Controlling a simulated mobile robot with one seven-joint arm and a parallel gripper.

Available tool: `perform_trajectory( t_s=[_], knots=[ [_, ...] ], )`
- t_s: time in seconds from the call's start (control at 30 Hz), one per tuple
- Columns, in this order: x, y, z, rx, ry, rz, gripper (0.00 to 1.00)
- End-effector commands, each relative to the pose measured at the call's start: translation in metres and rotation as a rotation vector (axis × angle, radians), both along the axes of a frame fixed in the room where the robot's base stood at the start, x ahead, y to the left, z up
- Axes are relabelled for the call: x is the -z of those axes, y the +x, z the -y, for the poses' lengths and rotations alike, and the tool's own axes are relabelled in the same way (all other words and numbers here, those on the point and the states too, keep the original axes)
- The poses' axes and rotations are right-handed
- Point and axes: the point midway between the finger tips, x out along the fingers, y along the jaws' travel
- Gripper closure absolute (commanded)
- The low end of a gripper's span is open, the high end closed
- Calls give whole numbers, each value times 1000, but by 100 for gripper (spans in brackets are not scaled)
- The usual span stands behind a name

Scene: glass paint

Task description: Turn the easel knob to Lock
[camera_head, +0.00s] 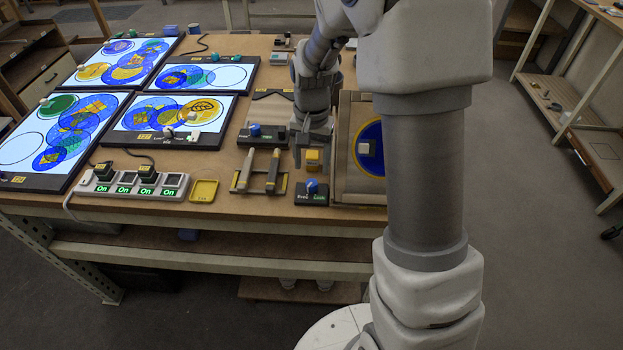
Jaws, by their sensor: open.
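A blue knob (311,186) stands on a small dark base (311,199) near the front edge of the table. The base carries the label Free on the left and a green label, seemingly Lock, on the right; which one the knob points to is too small to tell. My gripper (313,146) is open and points down, behind and above the knob, apart from it. A yellow block (312,159) sits just below the fingers; I cannot tell whether they touch it. A wooden easel-like frame (345,188) with a blue disc is to the right, partly hidden by my arm.
Another blue knob (255,130) stands further back left. A power strip (133,187), a yellow tray (203,191) and several lit panels (178,113) fill the left side.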

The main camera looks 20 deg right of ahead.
Motion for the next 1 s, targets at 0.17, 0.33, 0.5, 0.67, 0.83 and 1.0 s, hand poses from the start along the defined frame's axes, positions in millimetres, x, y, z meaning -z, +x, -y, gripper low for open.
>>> perform_trajectory(
  t_s=[0.17,0.33,0.5,0.67,0.83,1.0],
  knots=[
    [35,-1,0,0,0,-2,34],
    [54,0,0,0,0,-2,34],
    [60,0,0,0,0,1,34],
    [60,0,0,0,0,1,34],
    [59,0,0,0,0,1,53],
    [59,0,0,0,0,1,84]
  ],
)
